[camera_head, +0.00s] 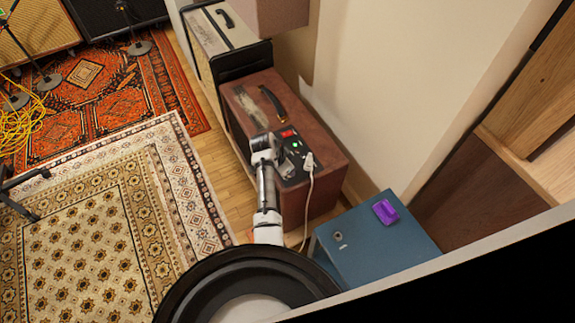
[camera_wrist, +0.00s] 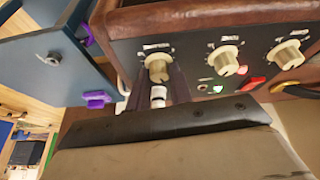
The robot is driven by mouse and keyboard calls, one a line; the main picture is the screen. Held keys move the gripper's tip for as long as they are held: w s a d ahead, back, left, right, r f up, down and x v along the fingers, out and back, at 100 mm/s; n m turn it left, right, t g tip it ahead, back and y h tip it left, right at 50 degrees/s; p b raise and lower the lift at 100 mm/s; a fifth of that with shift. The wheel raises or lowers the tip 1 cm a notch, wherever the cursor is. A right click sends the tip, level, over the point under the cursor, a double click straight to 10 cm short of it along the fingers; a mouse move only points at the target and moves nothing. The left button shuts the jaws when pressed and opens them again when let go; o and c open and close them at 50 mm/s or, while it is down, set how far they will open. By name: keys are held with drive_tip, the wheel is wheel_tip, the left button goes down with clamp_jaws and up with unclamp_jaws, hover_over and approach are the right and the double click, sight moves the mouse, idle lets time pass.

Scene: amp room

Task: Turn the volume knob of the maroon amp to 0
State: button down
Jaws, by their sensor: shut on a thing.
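The maroon amp (camera_head: 325,165) stands against the wall in the head view, with a dark control panel at its front end. In the wrist view the panel (camera_wrist: 195,50) carries three cream knobs in a row: a left one (camera_wrist: 158,66), a middle one (camera_wrist: 222,62) and a right one (camera_wrist: 287,55). The labels are too blurred to read. My gripper (camera_wrist: 159,82) is shut on the left knob, with a finger on each side. In the head view my arm (camera_head: 267,185) reaches to the panel and hides part of it; the fingertips are hidden there.
A white plug (camera_head: 309,161) with a cable enters the panel; a white plug (camera_wrist: 158,97) also shows below the held knob. A red switch (camera_wrist: 250,82) and green light (camera_wrist: 218,89) glow. A blue cabinet (camera_head: 370,255) with a purple object (camera_head: 385,211) stands close by.

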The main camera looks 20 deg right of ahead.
drive_tip(key=n+t+p, duration=0.1)
drive_tip(key=n, duration=0.1)
drive_tip(key=n+y+p, duration=0.1)
drive_tip(key=n, duration=0.2)
drive_tip(key=shift+s+d+r+n+t, duration=0.1)
drive_tip(key=shift+s+r+n+t, duration=0.05)
drive_tip(key=shift+n+t, duration=0.2)
drive_tip(key=n+y+p, duration=0.1)
drive_tip(key=n, duration=0.1)
drive_tip(key=n+t+p, duration=0.1)
drive_tip(key=n, duration=0.2)
drive_tip(key=shift+s+d+y, duration=0.1)
drive_tip(key=shift+y, duration=0.3)
drive_tip(key=n+y, duration=0.1)
drive_tip(key=n, duration=0.1)
drive_tip(key=n+y, duration=0.1)
drive_tip(key=n, duration=0.2)
drive_tip(key=shift+d+n+t, duration=0.15)
drive_tip(key=shift+n+t, duration=0.2)
drive_tip(key=n+y+b, duration=0.1)
drive_tip(key=n, duration=0.1)
drive_tip(key=n+y+b, duration=0.1)
drive_tip(key=n, duration=0.2)
drive_tip(key=shift+d+n+g+b, duration=0.1)
drive_tip(key=shift+n+g+b, duration=0.2)
drive_tip(key=shift+g, duration=0.1)
drive_tip(key=c, duration=1.3)
unclamp_jaws()
drive_tip(key=shift+o, duration=0.2)
